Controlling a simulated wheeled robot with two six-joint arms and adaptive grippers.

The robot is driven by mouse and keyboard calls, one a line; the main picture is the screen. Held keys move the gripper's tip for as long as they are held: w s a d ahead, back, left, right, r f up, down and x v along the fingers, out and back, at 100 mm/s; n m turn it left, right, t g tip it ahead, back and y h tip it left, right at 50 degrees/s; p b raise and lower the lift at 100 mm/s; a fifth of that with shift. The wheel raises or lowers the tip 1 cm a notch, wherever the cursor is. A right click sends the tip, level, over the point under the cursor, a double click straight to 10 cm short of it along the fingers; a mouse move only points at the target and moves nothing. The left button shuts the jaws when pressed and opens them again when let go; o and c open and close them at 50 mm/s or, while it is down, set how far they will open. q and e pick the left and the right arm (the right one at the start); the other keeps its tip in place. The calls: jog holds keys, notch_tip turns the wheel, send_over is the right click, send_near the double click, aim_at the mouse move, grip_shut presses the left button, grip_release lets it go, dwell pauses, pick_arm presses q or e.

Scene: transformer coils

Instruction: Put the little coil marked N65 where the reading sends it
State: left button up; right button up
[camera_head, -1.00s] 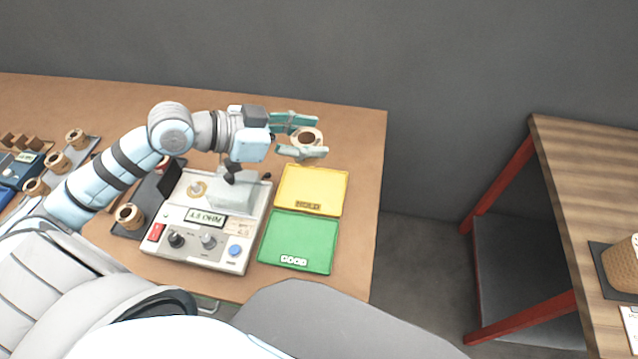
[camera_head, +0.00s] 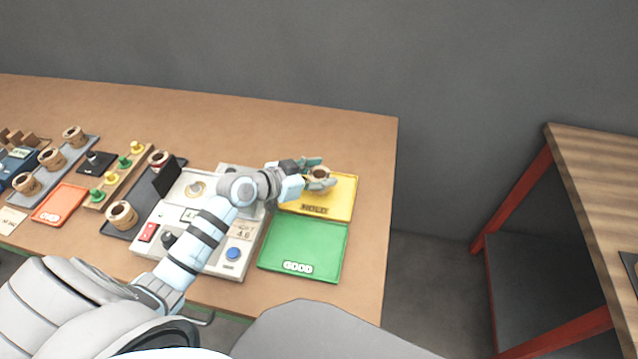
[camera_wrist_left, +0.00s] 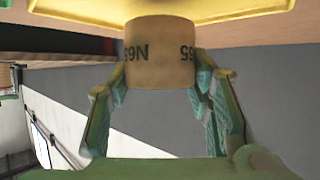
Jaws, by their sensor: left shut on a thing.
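The little coil (camera_head: 320,174), a tan ring with a dark centre, is in my left gripper (camera_head: 319,175). In the left wrist view the coil (camera_wrist_left: 160,55) shows N65 upside down, with the green fingers on both sides of it. The yellow HOLD tray (camera_head: 343,204) is under the gripper in the head view; the coil is over or on its back part, and I cannot tell whether it touches. The green GOOD tray (camera_head: 305,247) is empty in front. My right gripper is out of view.
A black stand (camera_head: 118,225) with tan coils is left of the meter. Further left are an orange-red tray (camera_head: 62,203), a rack with green and yellow knobs (camera_head: 112,180) and a grey tray (camera_head: 63,173) of coils. The table's right edge is close beyond the trays.

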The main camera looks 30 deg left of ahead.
pick_arm(q)
notch_tip(320, 180, down, 2)
jog(key=shift+f, duration=0.1)
jog(key=o, duration=1.3)
jog(key=shift+f, duration=0.1)
jog(key=shift+o, duration=0.2)
